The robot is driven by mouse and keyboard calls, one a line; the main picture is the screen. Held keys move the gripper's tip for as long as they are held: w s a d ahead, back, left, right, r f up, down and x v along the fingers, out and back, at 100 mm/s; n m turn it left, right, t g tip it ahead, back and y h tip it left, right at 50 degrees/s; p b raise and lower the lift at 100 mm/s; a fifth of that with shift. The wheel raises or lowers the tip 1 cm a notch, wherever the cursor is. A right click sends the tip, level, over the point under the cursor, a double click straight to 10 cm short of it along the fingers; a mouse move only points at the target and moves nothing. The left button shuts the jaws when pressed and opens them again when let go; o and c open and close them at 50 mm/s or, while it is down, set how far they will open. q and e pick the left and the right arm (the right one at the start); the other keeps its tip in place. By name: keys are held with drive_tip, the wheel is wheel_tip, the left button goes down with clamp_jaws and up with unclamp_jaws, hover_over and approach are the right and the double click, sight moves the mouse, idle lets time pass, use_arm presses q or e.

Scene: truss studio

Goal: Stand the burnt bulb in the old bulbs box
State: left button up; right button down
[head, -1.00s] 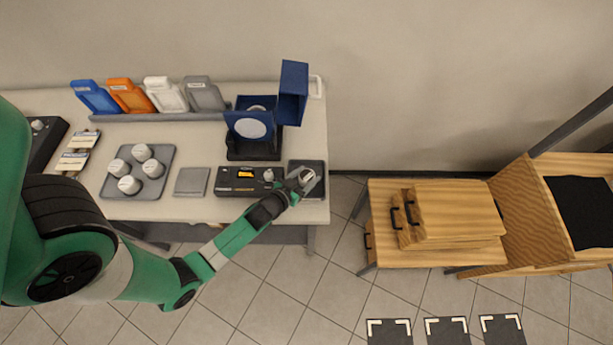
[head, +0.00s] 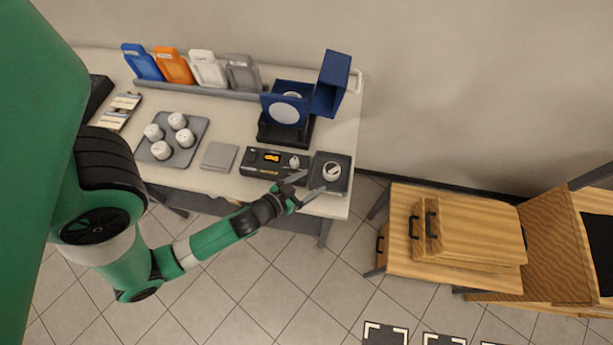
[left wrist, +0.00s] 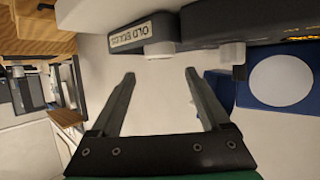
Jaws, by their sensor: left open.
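The old bulbs box (head: 344,184) is a dark, shallow tray at the right front of the bench. Its upside-down label (left wrist: 130,34) shows in the left wrist view. The burnt bulb (head: 332,172), white with a dark middle, appears upright inside the box. Its pale end (left wrist: 158,48) sticks out past the box rim in the left wrist view. My left gripper (head: 316,181) is open and empty at the box's front left, its fingers pointing toward the bulb but apart from it. In the left wrist view only pale background shows between the fingers (left wrist: 162,85). My right gripper is out of view.
A dark control unit (head: 275,164) with an orange display and knob stands left of the box. Behind are a blue lamp housing (head: 286,110) with open panels. A grey tray (head: 190,150) holds several white bulbs. A wooden cabinet (head: 470,235) stands right, across a floor gap.

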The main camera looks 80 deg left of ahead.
use_arm(q)
drive_tip(key=shift+s+d+r, duration=0.3)
drive_tip(key=shift+s+d, duration=0.05)
drive_tip(key=shift+s, duration=0.2)
drive_tip(key=w+r+t, duration=0.4)
drive_tip(key=w+r, duration=0.9)
drive_tip(key=r, duration=0.1)
drive_tip(key=w+d+r+m+t, duration=0.15)
drive_tip(key=w+r, duration=0.25)
drive_tip(key=r, duration=0.5)
drive_tip(key=w+d+r+t, duration=0.2)
drive_tip(key=w+r+t, duration=0.15)
drive_tip(key=r, duration=0.65)
drive_tip(key=s+d+r+m+t+h, duration=0.2)
drive_tip(key=d+r+h, duration=0.1)
drive_tip(key=r, duration=0.7)
drive_tip(key=s+d+r+m+t+h, duration=0.2)
drive_tip(key=d+r, duration=0.3)
drive_tip(key=r, duration=0.6)
drive_tip(key=s+d+r+m+t+h, duration=0.2)
drive_tip(key=d+r+h, duration=0.2)
drive_tip(key=r, duration=0.6)
drive_tip(key=shift+s+d+r+t, duration=0.2)
drive_tip(key=shift+d+t, duration=0.2)
drive_tip(key=shift+d, duration=0.1)
drive_tip(key=shift+r, duration=0.1)
